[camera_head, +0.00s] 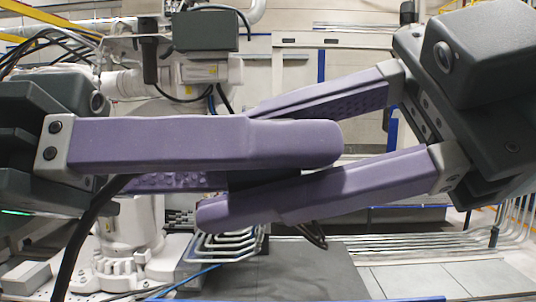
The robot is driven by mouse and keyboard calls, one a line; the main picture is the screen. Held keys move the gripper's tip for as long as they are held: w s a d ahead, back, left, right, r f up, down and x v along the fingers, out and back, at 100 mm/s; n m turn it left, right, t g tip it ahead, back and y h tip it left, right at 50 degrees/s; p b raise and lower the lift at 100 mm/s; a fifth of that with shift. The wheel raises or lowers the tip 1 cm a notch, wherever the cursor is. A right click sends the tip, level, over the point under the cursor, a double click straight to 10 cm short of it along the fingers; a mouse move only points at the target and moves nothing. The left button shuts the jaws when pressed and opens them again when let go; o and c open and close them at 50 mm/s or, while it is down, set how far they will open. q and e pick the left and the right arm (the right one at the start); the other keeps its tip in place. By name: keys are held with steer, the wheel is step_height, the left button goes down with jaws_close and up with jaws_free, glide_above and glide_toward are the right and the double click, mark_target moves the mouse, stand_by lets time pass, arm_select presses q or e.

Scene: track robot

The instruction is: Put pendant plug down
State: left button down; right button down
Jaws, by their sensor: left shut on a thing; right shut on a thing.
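My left gripper (300,162) comes in from the left. Its purple fingers cross in front of the purple fingers of my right gripper (225,165), which comes in from the right. Both are shut on a dark piece (262,180) that shows only in the gap where the fingers cross. I take it for the pendant plug; most of it is hidden, so its shape and tilt cannot be told. A black cable (88,225) comes out under the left gripper's upper finger and hangs down to the lower left.
A white robot arm (205,75) stands behind the grippers. Bent metal pipes (228,246) lie below, beside a grey flat surface (310,275). A small dark hooked end (314,235) shows under the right gripper's lower finger. Pipe rails (515,225) run at the right.

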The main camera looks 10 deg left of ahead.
steer(key=shift+c, duration=1.9)
jaws_free()
steer(key=shift+d, duration=0.15)
steer(key=v, duration=1.1)
steer(key=shift+d+r, duration=0.2)
steer(key=shift+d, duration=0.15)
